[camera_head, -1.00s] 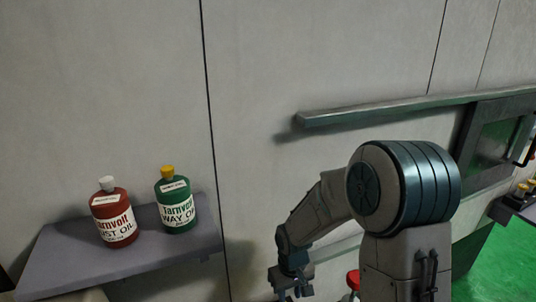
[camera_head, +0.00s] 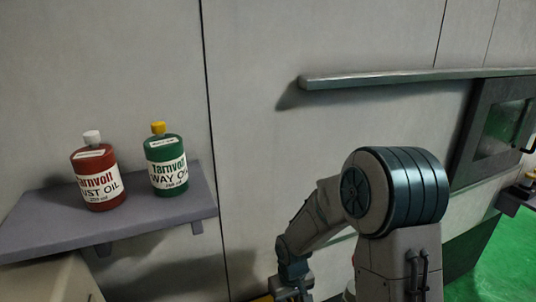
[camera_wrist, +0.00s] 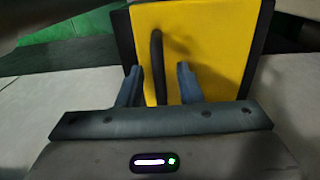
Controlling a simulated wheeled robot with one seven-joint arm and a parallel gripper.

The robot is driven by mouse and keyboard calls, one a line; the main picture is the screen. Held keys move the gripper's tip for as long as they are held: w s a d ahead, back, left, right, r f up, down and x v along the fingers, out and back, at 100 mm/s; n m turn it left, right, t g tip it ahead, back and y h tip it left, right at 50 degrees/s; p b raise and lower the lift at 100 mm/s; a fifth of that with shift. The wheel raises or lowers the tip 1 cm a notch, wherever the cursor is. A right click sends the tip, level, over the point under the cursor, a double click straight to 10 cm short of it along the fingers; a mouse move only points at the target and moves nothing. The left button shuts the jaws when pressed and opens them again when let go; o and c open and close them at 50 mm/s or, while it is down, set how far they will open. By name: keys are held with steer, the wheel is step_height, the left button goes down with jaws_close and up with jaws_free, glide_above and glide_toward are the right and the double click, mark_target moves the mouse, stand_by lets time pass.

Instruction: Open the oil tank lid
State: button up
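A yellow panel with dark edges (camera_wrist: 215,40), which looks like the oil tank lid, fills the upper middle of the wrist view. A dark upright bar handle (camera_wrist: 158,60) stands on it. My gripper (camera_wrist: 160,84) is open, with one finger on each side of the handle's line. The handle's lower part shows between the fingers, and I cannot tell whether they touch it. In the head view my gripper (camera_head: 290,292) is at the bottom edge, partly cut off, with a sliver of yellow beside it.
A grey shelf (camera_head: 40,232) at left holds a red oil bottle (camera_head: 98,180) and a green oil bottle (camera_head: 167,170). A long rail (camera_head: 400,78) runs along the grey wall at upper right. A dark-framed window (camera_head: 500,125) and green floor (camera_head: 495,265) lie at right.

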steer(key=c, duration=0.7)
steer(key=shift+o, duration=0.2)
steer(key=shift+r, duration=0.2)
steer(key=shift+s+a+r+p, duration=0.15)
steer(key=shift+a+r+p, duration=0.1)
steer(key=shift+r+p, duration=0.15)
steer(key=shift+s+a+r+p, duration=0.1)
steer(key=shift+a+r+p, duration=0.15)
steer(key=shift+r, duration=0.35)
steer(key=shift+a+r, duration=0.1)
